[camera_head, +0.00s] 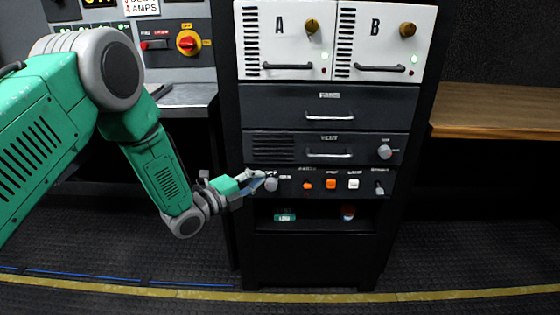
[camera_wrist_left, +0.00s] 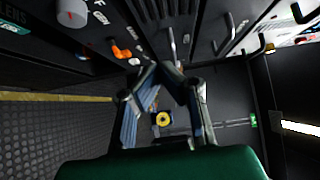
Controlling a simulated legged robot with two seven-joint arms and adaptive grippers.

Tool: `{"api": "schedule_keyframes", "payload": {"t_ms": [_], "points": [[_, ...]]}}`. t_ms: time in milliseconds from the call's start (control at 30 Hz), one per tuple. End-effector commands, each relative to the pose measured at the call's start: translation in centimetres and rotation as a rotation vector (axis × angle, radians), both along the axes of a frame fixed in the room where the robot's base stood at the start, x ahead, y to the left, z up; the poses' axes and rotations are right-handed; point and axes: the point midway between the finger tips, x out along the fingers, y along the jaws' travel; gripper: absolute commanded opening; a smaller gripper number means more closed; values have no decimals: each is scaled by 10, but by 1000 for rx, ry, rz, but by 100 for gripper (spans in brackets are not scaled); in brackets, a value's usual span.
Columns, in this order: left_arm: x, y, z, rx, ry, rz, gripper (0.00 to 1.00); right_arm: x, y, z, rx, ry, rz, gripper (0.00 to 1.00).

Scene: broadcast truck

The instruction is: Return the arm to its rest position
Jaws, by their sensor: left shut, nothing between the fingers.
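My left arm comes in from the left in the head view, green with grey joints. Its gripper (camera_head: 258,180) is in front of the left end of the rack's control panel (camera_head: 310,183), close to a grey knob (camera_head: 271,184). Whether it touches the knob I cannot tell. In the left wrist view the two fingers (camera_wrist_left: 170,72) come together at the tips, with nothing between them. My right gripper is not in view.
The black rack (camera_head: 320,262) holds white units A (camera_head: 285,40) and B (camera_head: 381,42). An orange switch (camera_head: 331,184) and white button (camera_head: 353,184) are on the panel. A wooden shelf (camera_head: 495,108) is at right; a console (camera_head: 172,52) with a red-yellow switch is at left.

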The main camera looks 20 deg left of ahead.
Motion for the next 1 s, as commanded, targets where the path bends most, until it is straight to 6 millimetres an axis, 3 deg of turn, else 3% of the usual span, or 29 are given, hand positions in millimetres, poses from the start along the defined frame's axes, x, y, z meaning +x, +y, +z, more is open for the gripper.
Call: {"api": "schedule_keyframes", "payload": {"t_ms": [167, 267, 367, 500, 600, 700, 800, 900, 1000], "points": [[-9, 0, -9, -32, 64, 13, 0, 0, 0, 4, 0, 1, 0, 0], [-32, -3, -38, -134, 264, 69, 0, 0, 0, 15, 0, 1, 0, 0], [-80, -4, -81, -295, 575, 197, 0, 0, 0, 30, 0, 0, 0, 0], [-174, 2, -132, -524, 1006, 486, 0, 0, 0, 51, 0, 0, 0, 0], [-248, 9, -152, -659, 1243, 739, 0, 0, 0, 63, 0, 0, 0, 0], [-317, 18, -159, -761, 1405, 1000, 0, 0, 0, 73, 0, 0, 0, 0], [-372, 26, -156, -830, 1494, 1230, 0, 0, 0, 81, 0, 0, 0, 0], [-409, 32, -150, -871, 1534, 1396, 0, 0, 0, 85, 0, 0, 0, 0], [-428, 35, -147, -893, 1545, 1488, 0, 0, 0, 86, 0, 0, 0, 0]]}}
